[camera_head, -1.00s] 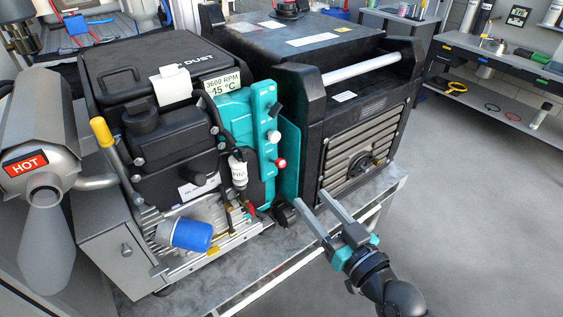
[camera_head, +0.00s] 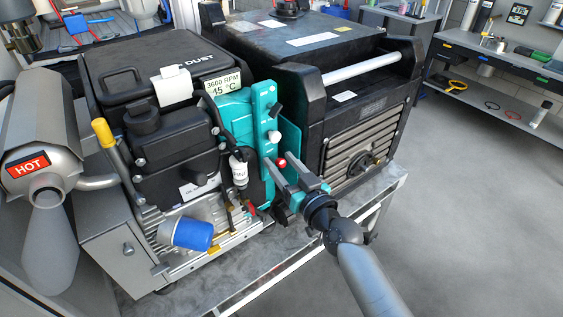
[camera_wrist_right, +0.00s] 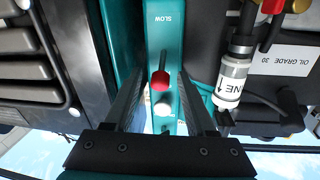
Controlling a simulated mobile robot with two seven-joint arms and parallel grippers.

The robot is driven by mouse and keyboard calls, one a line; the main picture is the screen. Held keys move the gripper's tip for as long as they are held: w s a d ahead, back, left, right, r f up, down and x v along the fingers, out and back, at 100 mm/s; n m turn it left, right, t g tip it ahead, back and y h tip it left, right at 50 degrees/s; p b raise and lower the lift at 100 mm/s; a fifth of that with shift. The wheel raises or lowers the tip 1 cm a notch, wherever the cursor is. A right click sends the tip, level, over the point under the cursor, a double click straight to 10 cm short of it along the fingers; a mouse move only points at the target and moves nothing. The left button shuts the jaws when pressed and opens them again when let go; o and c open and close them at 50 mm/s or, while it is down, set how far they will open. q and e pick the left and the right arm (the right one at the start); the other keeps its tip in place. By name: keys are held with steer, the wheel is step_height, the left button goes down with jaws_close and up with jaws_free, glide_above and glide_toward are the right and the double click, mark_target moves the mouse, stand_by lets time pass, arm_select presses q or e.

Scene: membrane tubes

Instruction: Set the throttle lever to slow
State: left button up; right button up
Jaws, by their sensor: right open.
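The teal control panel (camera_head: 268,98) stands upright on the engine's right side. It carries a red round knob (camera_head: 281,161) low down and a white knob (camera_head: 274,137) above it. In the right wrist view the picture is turned over: the red knob (camera_wrist_right: 160,82) sits nearer the word SLOW (camera_wrist_right: 165,18) than the white knob (camera_wrist_right: 162,109). My right gripper (camera_head: 281,168) is open at the red knob, with one finger on each side and gaps showing. My left gripper is not in view.
A black box unit (camera_head: 350,130) with a grille stands close on the right. A hot muffler (camera_head: 40,125) is at far left. The cart edge (camera_head: 250,292) runs in front; open floor lies right.

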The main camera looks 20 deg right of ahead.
steer(key=shift+w, duration=0.2)
jaws_close()
stand_by(0.4)
